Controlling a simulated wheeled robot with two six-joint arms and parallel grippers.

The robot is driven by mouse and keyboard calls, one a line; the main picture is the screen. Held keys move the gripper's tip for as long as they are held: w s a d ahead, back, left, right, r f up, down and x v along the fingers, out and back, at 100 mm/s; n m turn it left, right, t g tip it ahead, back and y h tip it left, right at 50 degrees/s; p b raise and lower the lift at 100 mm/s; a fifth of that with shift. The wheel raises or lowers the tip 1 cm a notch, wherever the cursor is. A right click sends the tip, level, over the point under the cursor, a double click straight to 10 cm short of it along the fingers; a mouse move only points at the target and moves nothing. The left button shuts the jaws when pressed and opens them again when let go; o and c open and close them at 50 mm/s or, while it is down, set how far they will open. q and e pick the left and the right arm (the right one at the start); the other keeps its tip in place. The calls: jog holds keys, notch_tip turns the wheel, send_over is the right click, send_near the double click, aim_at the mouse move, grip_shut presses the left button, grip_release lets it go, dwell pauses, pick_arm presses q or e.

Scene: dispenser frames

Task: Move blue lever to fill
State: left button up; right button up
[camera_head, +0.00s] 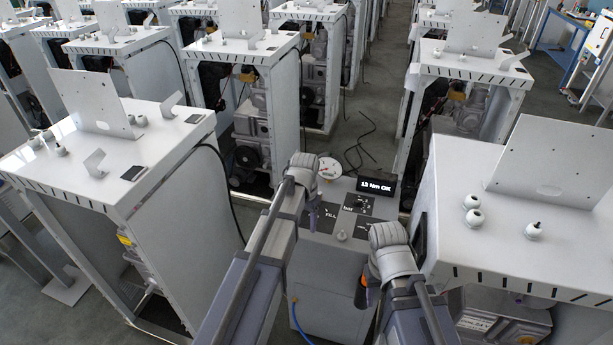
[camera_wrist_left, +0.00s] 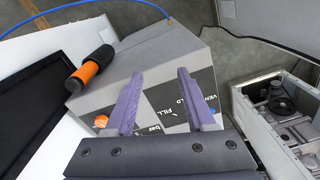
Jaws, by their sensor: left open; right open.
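The grey console (camera_head: 328,255) stands between two white cabinets, with a dark FILL label (camera_head: 330,212) on its top. My left gripper (camera_head: 313,218) is over the console's left part. In the left wrist view its purple fingers (camera_wrist_left: 158,76) are open and empty, with the FILL label (camera_wrist_left: 167,113) and a VENT label (camera_wrist_left: 208,104) beyond them. I cannot make out the blue lever in either view; it may be hidden by my left gripper. My right arm ends above the console's front right; its gripper (camera_head: 377,285) is open, its fingers mostly hidden.
A round gauge (camera_head: 329,168) and a display reading "12 Nm OK" (camera_head: 376,187) stand at the console's back. An orange and black handle (camera_wrist_left: 90,69) is at its edge. A blue hose (camera_head: 297,322) runs down the front. White cabinets (camera_head: 142,150) flank the console closely.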

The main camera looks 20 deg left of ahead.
pick_arm(q)
jog(key=w+a+m, duration=0.1)
jog(key=w, duration=0.5)
jog(key=w+a+r+m, duration=0.1)
jog(key=w+a+m, duration=0.1)
jog(key=w, duration=0.4)
jog(key=w+a+m, duration=0.1)
jog(key=w, duration=0.5)
jog(key=shift+a+r+m, duration=0.2)
jog(key=shift+r+m, duration=0.1)
jog(key=shift+r, duration=0.05)
jog(key=shift+s+f, duration=0.15)
notch_tip(320, 180, down, 8)
jog(key=b, duration=0.7)
jog(key=shift+r, duration=0.2)
pick_arm(e)
notch_tip(320, 180, down, 6)
pick_arm(q)
jog(key=shift+r, duration=0.1)
jog(key=shift+c, duration=0.2)
grip_shut()
